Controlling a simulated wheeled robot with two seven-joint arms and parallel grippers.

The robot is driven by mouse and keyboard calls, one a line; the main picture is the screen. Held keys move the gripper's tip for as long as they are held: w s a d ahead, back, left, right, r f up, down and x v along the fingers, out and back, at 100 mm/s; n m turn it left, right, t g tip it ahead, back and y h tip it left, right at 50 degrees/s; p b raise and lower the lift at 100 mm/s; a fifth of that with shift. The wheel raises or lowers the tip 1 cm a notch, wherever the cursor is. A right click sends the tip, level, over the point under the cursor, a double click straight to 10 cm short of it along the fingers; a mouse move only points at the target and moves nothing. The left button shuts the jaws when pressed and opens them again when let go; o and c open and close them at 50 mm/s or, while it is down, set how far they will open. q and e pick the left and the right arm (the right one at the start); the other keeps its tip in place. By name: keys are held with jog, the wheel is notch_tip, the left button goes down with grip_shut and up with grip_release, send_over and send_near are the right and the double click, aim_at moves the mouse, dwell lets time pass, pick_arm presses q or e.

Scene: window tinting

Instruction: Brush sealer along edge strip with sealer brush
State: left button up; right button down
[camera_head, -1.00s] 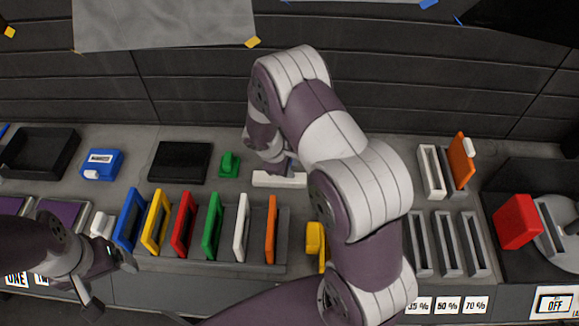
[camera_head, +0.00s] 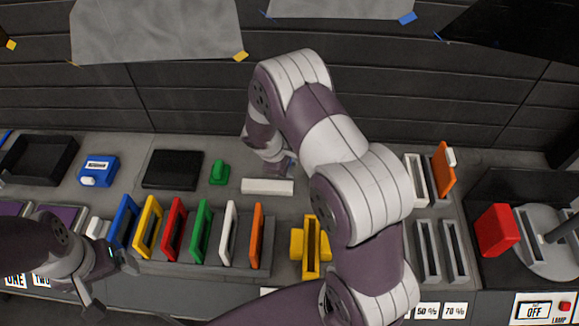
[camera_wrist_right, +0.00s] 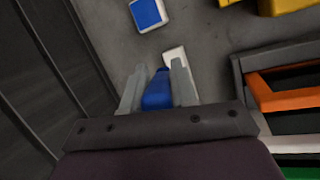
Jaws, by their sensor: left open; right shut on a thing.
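A white edge strip (camera_head: 267,187) lies flat on the grey bench, behind the row of coloured frames. My right gripper (camera_head: 287,170) is at the strip's right end, mostly hidden behind my arm in the head view. In the right wrist view my right gripper (camera_wrist_right: 157,88) is shut on a blue-handled tool, seemingly the sealer brush (camera_wrist_right: 157,92). Part of the white strip (camera_wrist_right: 174,54) shows just beyond its fingers. The brush tip is hidden, so I cannot tell whether it touches the strip. My left gripper (camera_head: 113,287) is open and empty at the front left.
A rack (camera_head: 190,260) of upright coloured frames stands in front of the strip. A green block (camera_head: 219,173) and black pad (camera_head: 172,169) lie to its left. A yellow holder (camera_head: 311,250) stands front right. A blue-and-white block (camera_wrist_right: 148,13) lies beyond the strip.

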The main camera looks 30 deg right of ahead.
jog(key=shift+d+r+p, duration=0.1)
jog(key=shift+r+p, duration=0.4)
jog(key=shift+r, duration=0.65)
jog(key=shift+s+d+f+y+p, duration=0.25)
jog(key=shift+d+f+y, duration=0.05)
jog(key=shift+d, duration=0.35)
jog(key=shift+s+d+f+y+p, duration=0.25)
jog(key=shift+d+y, duration=0.05)
jog(key=shift+d, duration=0.3)
